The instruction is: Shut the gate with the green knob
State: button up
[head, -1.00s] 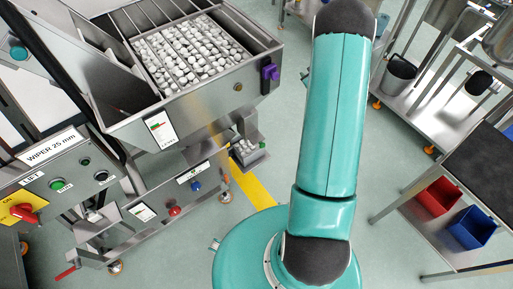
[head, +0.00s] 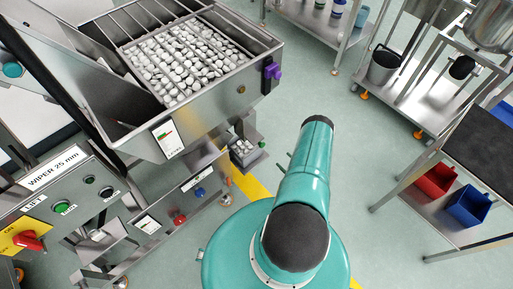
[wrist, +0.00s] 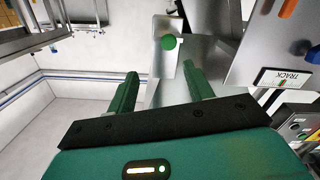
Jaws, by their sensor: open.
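The green knob (wrist: 168,42) shows in the upper middle of the wrist view. It sits on a narrow upright metal plate (wrist: 167,65), which looks like the gate, in front of a grey sheet-metal part. My gripper (wrist: 161,70) is open and empty. Its two green fingers point towards the plate, and the knob appears beyond the fingertips, between their lines. I see no contact with the knob. How far the gate stands open is unclear.
A hopper of white caps (head: 268,108) with a purple knob (head: 273,71) stands at the left. A control panel (head: 75,182) is below it. A steel cart (head: 440,215) with red and blue bins is at the right. An orange knob (wrist: 288,8) is near the TRACK panel (wrist: 250,62).

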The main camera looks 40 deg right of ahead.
jog(key=s+a, duration=0.1)
jog(key=s, duration=0.1)
send_near(257, 140)
jog(key=w, duration=0.4)
jog(key=shift+w+d+f, duration=0.2)
jog(key=shift+f, duration=0.2)
grip_shut()
jog(key=w, duration=0.6)
jog(key=shift+a, duration=0.1)
grip_release()
jog(key=shift+s, duration=0.15)
